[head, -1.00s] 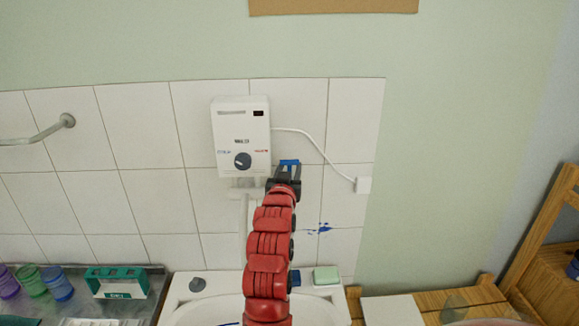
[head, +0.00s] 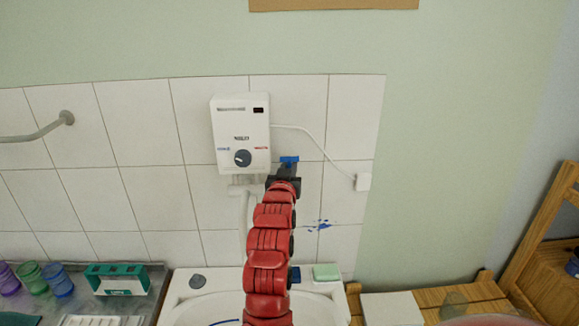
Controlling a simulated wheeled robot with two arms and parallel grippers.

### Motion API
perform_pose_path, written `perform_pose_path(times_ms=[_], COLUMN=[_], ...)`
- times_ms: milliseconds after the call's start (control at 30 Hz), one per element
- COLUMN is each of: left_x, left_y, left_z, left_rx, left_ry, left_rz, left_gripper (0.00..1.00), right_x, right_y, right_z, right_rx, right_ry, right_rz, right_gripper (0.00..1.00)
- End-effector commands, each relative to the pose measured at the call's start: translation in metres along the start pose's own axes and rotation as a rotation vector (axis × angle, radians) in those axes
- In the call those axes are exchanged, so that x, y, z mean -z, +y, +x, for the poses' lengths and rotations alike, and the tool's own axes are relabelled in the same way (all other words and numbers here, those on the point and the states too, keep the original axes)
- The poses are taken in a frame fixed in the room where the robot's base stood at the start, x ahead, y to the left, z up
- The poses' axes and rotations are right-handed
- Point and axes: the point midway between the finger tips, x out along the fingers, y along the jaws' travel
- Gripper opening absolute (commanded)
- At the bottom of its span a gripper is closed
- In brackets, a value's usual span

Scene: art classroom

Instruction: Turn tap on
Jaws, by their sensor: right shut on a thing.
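A small blue tap handle (head: 289,160) shows just below and to the right of the white water heater (head: 240,135) on the tiled wall. My right gripper (head: 287,169) is at the end of the red arm and is shut on the blue tap handle. The fingertips and the lower part of the tap are partly hidden by the gripper. A white pipe (head: 244,212) runs down from under the heater to the sink (head: 195,303). My left gripper is not in view.
A green soap bar (head: 326,272) and a dark stopper (head: 197,282) lie on the sink's back ledge. Coloured cups (head: 58,280) and a green box (head: 117,278) stand at left. A white cable (head: 315,147) runs from the heater to a wall socket (head: 363,182).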

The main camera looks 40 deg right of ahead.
Motion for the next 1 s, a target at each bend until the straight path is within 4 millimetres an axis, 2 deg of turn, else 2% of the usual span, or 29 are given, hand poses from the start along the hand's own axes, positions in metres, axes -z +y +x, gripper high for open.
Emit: perform_pose_path(times_ms=[867,1000], left_x=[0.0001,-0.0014], left_y=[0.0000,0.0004], left_z=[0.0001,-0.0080], left_rx=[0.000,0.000], left_ry=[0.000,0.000], left_rz=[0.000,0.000], left_gripper=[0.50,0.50], right_x=[0.0000,-0.0037], right_y=[-0.0001,0.0000], right_z=[-0.0001,-0.0008], right_rx=[0.000,0.000], right_ry=[0.000,0.012], right_rz=[0.000,0.002], right_gripper=[0.00,0.00])
